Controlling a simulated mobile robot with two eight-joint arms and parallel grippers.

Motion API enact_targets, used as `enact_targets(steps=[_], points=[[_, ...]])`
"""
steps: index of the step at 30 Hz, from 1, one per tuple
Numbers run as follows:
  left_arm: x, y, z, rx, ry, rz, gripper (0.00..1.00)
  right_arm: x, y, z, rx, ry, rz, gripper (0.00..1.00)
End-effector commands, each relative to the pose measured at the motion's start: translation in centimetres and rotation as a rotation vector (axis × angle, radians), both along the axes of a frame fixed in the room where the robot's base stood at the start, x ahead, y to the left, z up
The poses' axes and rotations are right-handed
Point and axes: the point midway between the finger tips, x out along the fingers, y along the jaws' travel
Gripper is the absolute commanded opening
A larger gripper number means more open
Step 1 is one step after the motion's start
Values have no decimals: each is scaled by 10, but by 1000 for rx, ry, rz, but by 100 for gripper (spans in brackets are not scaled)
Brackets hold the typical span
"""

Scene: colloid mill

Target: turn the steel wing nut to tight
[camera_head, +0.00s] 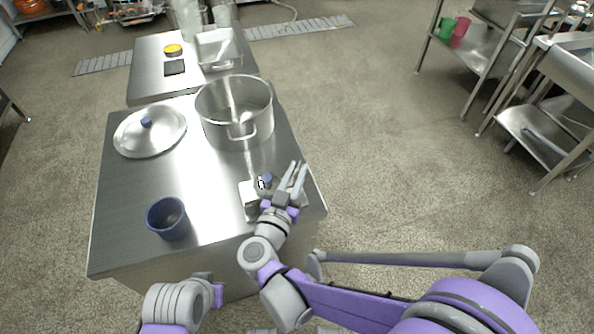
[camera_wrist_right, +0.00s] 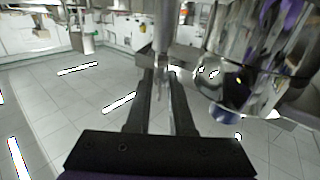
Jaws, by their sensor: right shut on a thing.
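My right gripper (camera_head: 297,168) is at the right front of the steel table, beside a small machine (camera_head: 249,196) with a blue knob (camera_head: 265,180). In the right wrist view its two dark fingers (camera_wrist_right: 163,75) are closed around a narrow steel piece (camera_wrist_right: 163,38), which I take to be the wing nut. The wing nut cannot be made out in the head view. How far it is turned cannot be told. A shiny rounded steel body (camera_wrist_right: 235,90) fills the right of the wrist view, close beside the fingers. My left gripper is not in view.
On the table stand a large steel pot (camera_head: 234,112), a lid (camera_head: 150,140) with a blue knob and a blue cup (camera_head: 167,222). A second table (camera_head: 146,73) adjoins behind. The table middle is bare, and floor (camera_head: 400,190) lies open to the right.

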Motion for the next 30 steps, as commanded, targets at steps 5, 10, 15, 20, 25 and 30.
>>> enact_targets(steps=[5, 10, 15, 20, 25, 30], points=[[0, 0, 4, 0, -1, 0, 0, 0, 2, 0, 2, 0, -106, 0], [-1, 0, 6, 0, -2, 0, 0, 1, 2, 0, 1, 0, -177, 0], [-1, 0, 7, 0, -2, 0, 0, 1, 2, 0, 1, 0, -211, 0], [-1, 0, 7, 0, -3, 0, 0, 1, 2, 0, 1, 0, -222, 0], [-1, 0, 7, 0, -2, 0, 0, 1, 1, 0, 1, -1, -221, 0], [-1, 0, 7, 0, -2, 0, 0, 1, 1, 0, 1, -1, -221, 31]])
